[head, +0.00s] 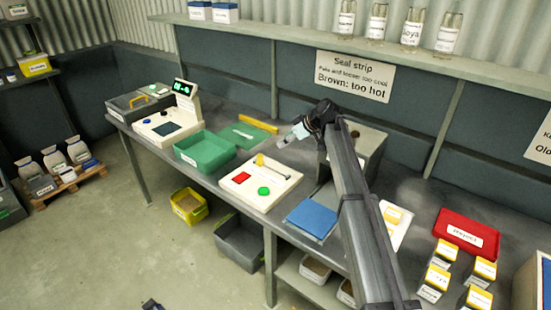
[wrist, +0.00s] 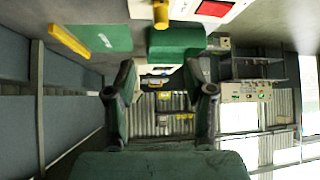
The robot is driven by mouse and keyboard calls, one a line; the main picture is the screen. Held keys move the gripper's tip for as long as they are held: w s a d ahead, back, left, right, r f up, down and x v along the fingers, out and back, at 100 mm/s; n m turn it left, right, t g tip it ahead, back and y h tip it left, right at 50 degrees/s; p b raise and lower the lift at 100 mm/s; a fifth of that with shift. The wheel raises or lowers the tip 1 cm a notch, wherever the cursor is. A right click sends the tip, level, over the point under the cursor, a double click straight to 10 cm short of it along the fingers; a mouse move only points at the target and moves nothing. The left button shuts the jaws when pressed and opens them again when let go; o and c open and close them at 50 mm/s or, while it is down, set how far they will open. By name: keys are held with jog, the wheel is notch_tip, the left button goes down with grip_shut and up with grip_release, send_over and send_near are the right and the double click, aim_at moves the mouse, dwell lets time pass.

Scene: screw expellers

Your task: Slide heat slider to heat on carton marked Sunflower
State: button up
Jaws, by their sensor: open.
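A cream control box (head: 261,188) sits on the bench in the head view, with a red square (head: 242,177), a green round button (head: 264,191) and a yellow upright knob (head: 260,159) at its back. I cannot tell whether this knob is the heat slider. Its red square also shows at the top of the wrist view (wrist: 213,8). Several yellow-topped cartons (head: 434,281) stand at the lower right; their small labels are too blurred to find Sunflower. My gripper (head: 292,135) is open and empty above the bench, behind the control box; its spread fingers show in the wrist view (wrist: 162,97).
A green bin (head: 205,150) stands left of the control box, with a yellow bar (head: 258,125) behind. A blue pad (head: 312,219) lies to the right, and a red tray (head: 466,233) farther right. A grey machine (head: 368,150) stands behind my arm. A shelf with bottles runs above.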

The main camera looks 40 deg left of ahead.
aim_at(261, 156)
jog(key=p+x, duration=0.2)
jog(key=x, duration=0.6)
jog(key=p+x, duration=0.2)
jog(key=x, duration=0.7)
jog(key=shift+s+f, duration=0.1)
jog(key=shift+s, duration=0.15)
grip_shut()
